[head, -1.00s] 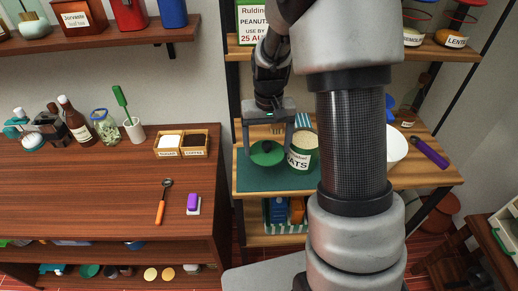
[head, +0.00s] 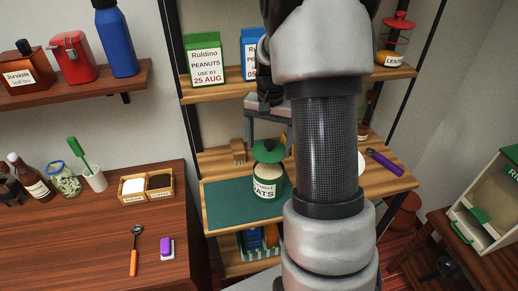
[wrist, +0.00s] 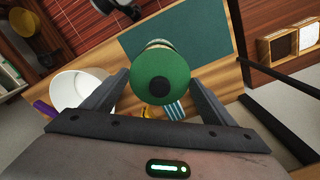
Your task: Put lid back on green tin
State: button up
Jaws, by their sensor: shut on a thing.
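The green tin (head: 266,188), with a white oats label, stands on the green mat (head: 228,207) on the wooden shelf. Pale contents show at its open top. My gripper (head: 268,143) is shut on the green lid (head: 268,153) with a dark knob and holds it over the tin's mouth. A pale gap shows between lid and rim at the front, so the lid is not flush. In the wrist view the lid (wrist: 160,68) sits between my two fingers and covers most of the tin beneath. Whether lid and rim touch at the back is hidden.
A white bowl (wrist: 80,90) and a purple-handled tool (head: 384,162) are to the right on the same shelf. A wooden brush (head: 238,150) stands behind the mat. A peanuts carton (head: 204,60) is on the shelf above. The mat's left part is clear.

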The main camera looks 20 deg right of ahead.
jog(key=shift+s+f+b, duration=0.1)
jog(key=shift+f+b, duration=2.1)
jog(key=shift+f, duration=1)
jog(key=shift+f, duration=0.15)
jog(key=o, duration=1.1)
jog(key=shift+r+p, duration=2.5)
jog(key=shift+r, duration=1.05)
jog(key=shift+c, duration=0.3)
